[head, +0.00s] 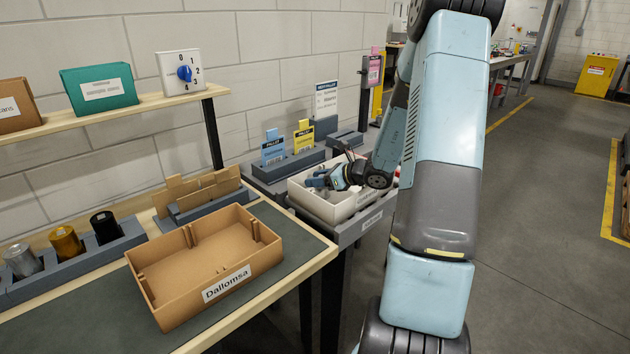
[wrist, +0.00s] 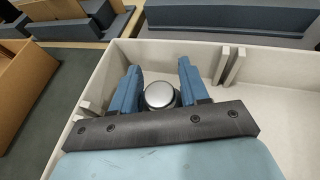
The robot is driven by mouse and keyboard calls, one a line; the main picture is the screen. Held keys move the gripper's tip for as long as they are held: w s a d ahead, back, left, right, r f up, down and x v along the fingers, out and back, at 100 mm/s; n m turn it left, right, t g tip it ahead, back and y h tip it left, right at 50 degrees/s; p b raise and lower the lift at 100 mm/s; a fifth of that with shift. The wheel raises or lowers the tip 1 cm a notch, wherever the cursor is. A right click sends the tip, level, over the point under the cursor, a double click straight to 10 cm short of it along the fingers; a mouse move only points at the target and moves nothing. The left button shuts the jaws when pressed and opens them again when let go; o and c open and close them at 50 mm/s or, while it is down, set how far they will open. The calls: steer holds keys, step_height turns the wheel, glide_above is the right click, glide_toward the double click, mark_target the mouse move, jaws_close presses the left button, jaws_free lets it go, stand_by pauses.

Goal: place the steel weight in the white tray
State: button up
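The steel weight (wrist: 160,96) shows in the wrist view as a round, shiny metal top with a dark rim. My gripper (wrist: 160,82) has its two blue fingers on either side of the weight, seemingly touching it, with no clear gap. The white tray (wrist: 278,116) surrounds the fingers and the weight in this view. In the head view, my gripper (head: 316,181) reaches low over the white tray (head: 343,212), and the weight is not discernible there. I cannot tell whether the weight touches the tray floor.
A cardboard box (head: 177,309) labelled Dallomsa sits on the bench left of the tray. A grey rack (head: 75,266) holds silver, gold and black cans. Grey holders (head: 292,163) with blue and yellow cards stand behind the tray. Light ribs (wrist: 231,65) line the tray's inner wall.

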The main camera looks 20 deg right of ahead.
steer(key=shift+o, duration=0.9)
steer(key=shift+r, duration=0.1)
steer(key=v, duration=1.2)
steer(key=s+a+r+n+g+h, duration=0.1)
steer(key=s+a+r+n+g, duration=0.35)
steer(key=a+n, duration=0.3)
steer(key=s+a+r+n+g, duration=0.3)
steer(key=s+a+r+n, duration=0.3)
steer(key=a, duration=0.3)
steer(key=s+a+r+n+t+h, duration=0.1)
steer(key=s+r+n+h, duration=0.2)
steer(key=s+n, duration=0.4)
steer(key=s+a+r+n+t+h, duration=0.1)
steer(key=s+r+n+h, duration=0.3)
steer(key=s+n, duration=0.3)
steer(key=shift+s+a+r+n+h, duration=0.2)
steer(key=shift+s+r+n+h, duration=0.1)
steer(key=shift+s+r+n, duration=0.15)
steer(key=shift+w+t, duration=0.2)
steer(key=shift+t, duration=0.05)
